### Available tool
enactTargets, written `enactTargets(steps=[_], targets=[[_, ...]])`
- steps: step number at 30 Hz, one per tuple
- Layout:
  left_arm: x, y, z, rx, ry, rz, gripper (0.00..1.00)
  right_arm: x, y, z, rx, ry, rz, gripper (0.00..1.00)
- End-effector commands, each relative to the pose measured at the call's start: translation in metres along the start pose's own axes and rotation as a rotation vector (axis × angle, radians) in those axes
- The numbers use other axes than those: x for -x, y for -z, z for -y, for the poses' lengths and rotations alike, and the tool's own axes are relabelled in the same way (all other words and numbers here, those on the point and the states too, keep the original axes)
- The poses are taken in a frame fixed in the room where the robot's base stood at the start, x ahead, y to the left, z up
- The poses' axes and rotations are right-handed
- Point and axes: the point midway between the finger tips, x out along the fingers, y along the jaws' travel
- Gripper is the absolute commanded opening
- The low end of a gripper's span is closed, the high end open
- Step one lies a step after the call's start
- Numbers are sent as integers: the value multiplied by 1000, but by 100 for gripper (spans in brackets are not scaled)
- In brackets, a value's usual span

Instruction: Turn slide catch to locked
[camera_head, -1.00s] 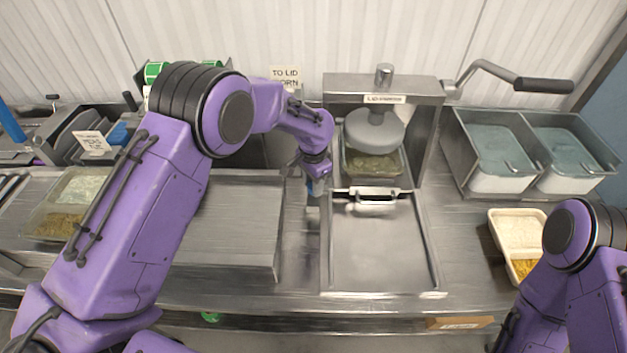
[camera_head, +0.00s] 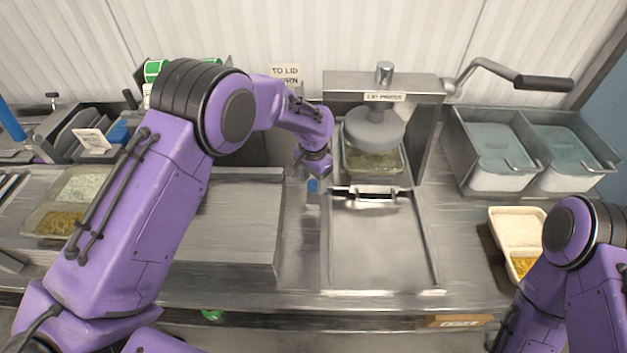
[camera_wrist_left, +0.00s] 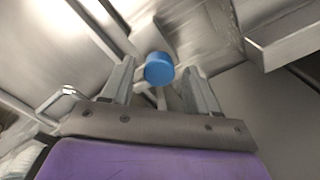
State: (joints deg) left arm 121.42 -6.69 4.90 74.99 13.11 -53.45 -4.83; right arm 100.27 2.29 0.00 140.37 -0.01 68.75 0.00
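The slide catch shows as a round blue knob (camera_wrist_left: 159,68) in the left wrist view. In the head view the blue knob (camera_head: 312,186) stands on the steel counter, just left of the press. My left gripper (camera_wrist_left: 160,72) is open, with one finger on each side of the knob and a visible gap on both sides. I cannot tell how deep the fingertips reach along it. In the head view my left wrist is above and behind the knob, and the fingers are hard to make out. My right gripper is out of view.
The lid press (camera_head: 373,128) holds a filled tray (camera_head: 372,163) under its round plate. A handle bar (camera_head: 369,194) crosses the front of it. A raised steel block (camera_head: 225,225) lies to the left. A two-part food tray (camera_head: 517,240) and metal bins (camera_head: 460,150) stand on the right.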

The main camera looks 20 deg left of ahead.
Motion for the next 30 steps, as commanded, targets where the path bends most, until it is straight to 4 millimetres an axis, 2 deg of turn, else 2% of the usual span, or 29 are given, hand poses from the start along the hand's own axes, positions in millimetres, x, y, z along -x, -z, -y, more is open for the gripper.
enactTargets(steps=[8, 11, 21, 25, 30], targets=[[-1, -1, -1, -2, -2, 4, 61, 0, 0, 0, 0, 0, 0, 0], [6, 0, -1, -2, -1, 2, 61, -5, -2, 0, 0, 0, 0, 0], [81, 0, 0, -2, -1, -1, 61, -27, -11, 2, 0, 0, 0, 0], [98, 0, 0, -1, -1, 2, 61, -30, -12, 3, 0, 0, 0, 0], [105, -1, 0, -1, -1, 3, 61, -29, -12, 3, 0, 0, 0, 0]])
